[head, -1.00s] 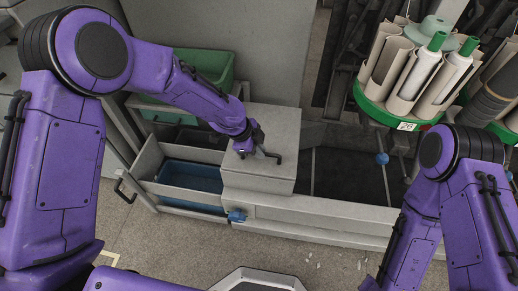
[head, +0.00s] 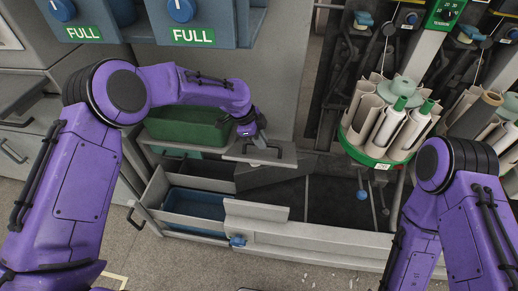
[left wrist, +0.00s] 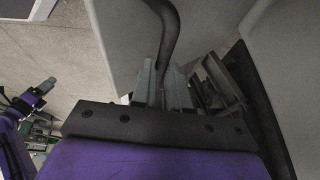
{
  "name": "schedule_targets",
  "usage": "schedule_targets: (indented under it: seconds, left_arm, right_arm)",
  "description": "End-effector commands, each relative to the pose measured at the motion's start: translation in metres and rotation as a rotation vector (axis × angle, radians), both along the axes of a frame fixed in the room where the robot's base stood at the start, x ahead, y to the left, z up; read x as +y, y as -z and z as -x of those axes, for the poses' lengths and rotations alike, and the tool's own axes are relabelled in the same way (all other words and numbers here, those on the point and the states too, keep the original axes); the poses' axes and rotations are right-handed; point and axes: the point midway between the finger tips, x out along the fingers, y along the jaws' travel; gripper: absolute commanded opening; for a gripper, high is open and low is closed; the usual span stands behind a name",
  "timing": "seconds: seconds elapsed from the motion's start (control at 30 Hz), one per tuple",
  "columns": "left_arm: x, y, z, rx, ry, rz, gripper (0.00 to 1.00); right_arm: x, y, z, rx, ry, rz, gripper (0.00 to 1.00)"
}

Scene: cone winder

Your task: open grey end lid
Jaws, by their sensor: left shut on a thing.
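The grey end lid (head: 258,155) is raised and tilted up over the left end of the long grey trough. A dark opening (head: 262,178) shows below it, behind the pale front wall (head: 256,210). My left gripper (head: 262,143) is at the lid's dark handle, shut on it. In the left wrist view, the dark curved handle (left wrist: 168,35) runs down between the fingers (left wrist: 160,88), with a grey panel (left wrist: 118,35) behind it. A purple arm end, seemingly my right gripper (left wrist: 42,88), shows small at the left edge; its jaws are unclear.
A green bin (head: 188,128) sits behind and left of the lid. A blue bin (head: 195,203) stands in the open drawer at left. A round green-rimmed holder with tubes (head: 375,160) stands to the right. Blue-grey boxes marked FULL (head: 193,38) hang above.

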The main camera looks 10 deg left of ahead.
Motion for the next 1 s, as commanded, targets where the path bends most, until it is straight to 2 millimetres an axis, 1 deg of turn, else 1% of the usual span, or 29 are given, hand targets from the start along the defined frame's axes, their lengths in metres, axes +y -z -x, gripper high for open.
schedule_targets:
  seconds: [0.03,0.2,0.57,0.6,0.67,0.7,1.0]
  left_arm:
    - [0.0013,-0.0012,-0.0057,-0.007,-0.011,0.001,0.0]
    - [0.0017,-0.0041,-0.011,-0.005,-0.011,0.0,0.0]
    - [0.003,-0.0032,-0.0112,-0.003,-0.011,-0.002,0.0]
    - [0.0032,-0.0031,-0.0111,-0.003,-0.011,-0.002,0.18]
    - [0.0031,-0.0033,-0.011,-0.002,-0.011,-0.002,0.37]
    - [0.0031,-0.0036,-0.0108,-0.002,-0.011,-0.001,0.4]
    - [0.0044,-0.0055,-0.01,-0.002,-0.012,0.0,0.4]
  right_arm:
    - [0.0,-0.0014,0.0,0.0,0.0,0.0,0.43]
    - [0.0,-0.0027,0.0,0.0,0.0,0.0,0.43]
    - [0.0,-0.0024,0.0,0.0,0.0,0.0,0.43]
    - [0.0,-0.0024,0.0,0.0,0.0,0.0,0.43]
    - [0.0,-0.0025,0.0001,0.0,0.0,0.0,0.43]
    - [0.0,-0.0025,0.0,0.0,0.0,0.0,0.43]
    - [-0.0001,-0.0033,0.0,0.0,0.0,0.0,0.43]
